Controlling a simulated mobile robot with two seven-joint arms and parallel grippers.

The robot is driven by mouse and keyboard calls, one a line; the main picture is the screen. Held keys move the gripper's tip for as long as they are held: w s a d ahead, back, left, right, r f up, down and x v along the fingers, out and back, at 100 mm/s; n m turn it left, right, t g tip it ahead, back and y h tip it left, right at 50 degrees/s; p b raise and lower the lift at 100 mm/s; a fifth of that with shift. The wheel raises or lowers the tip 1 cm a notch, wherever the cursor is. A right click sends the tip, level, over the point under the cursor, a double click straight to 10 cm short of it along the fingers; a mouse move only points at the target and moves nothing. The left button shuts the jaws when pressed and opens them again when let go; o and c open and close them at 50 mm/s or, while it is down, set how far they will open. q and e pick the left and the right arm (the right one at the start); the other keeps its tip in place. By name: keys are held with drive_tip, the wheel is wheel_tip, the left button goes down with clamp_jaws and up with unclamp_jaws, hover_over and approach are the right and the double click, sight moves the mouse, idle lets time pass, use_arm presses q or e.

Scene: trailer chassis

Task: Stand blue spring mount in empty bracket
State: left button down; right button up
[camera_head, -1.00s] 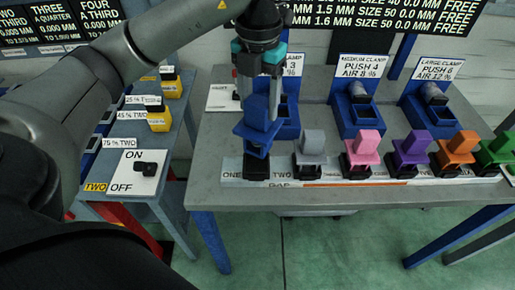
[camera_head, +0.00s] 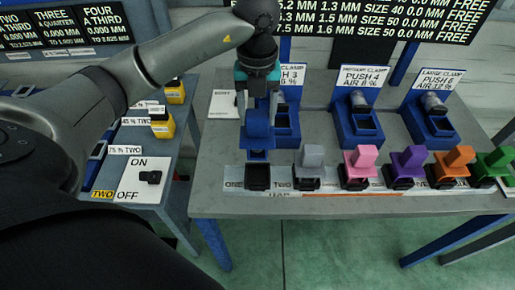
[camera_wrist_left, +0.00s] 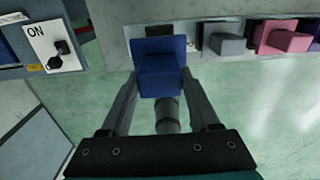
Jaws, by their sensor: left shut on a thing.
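The blue spring mount (camera_head: 259,143) hangs below my left gripper (camera_head: 260,112), which points down and is shut on it. In the left wrist view, the blue mount (camera_wrist_left: 160,68) sits between the two fingers of my left gripper (camera_wrist_left: 162,82), with a dark grey cylinder showing behind it. The empty black bracket (camera_head: 258,178) stands at the left end of the labelled row, by the label ONE. The mount's lower end appears just above or behind this bracket; whether they touch is unclear. My right gripper is not in view.
A grey mount (camera_head: 312,156) stands in the neighbouring bracket, followed by pink (camera_head: 361,160), purple (camera_head: 408,162), orange (camera_head: 457,160) and green mounts. Blue clamps (camera_head: 357,123) stand behind them. A switch panel (camera_head: 147,178) is on the left table.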

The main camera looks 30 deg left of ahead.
sight(257, 149)
use_arm(q)
wheel_tip(257, 149, down, 12)
drive_tip(key=shift+r, duration=0.15)
idle(0.3)
drive_tip(key=shift+c, duration=0.6)
unclamp_jaws()
drive_tip(key=shift+f, duration=0.2)
drive_tip(key=shift+r, duration=0.1)
wheel_tip(257, 149, up, 12)
drive_tip(key=shift+r, duration=0.1)
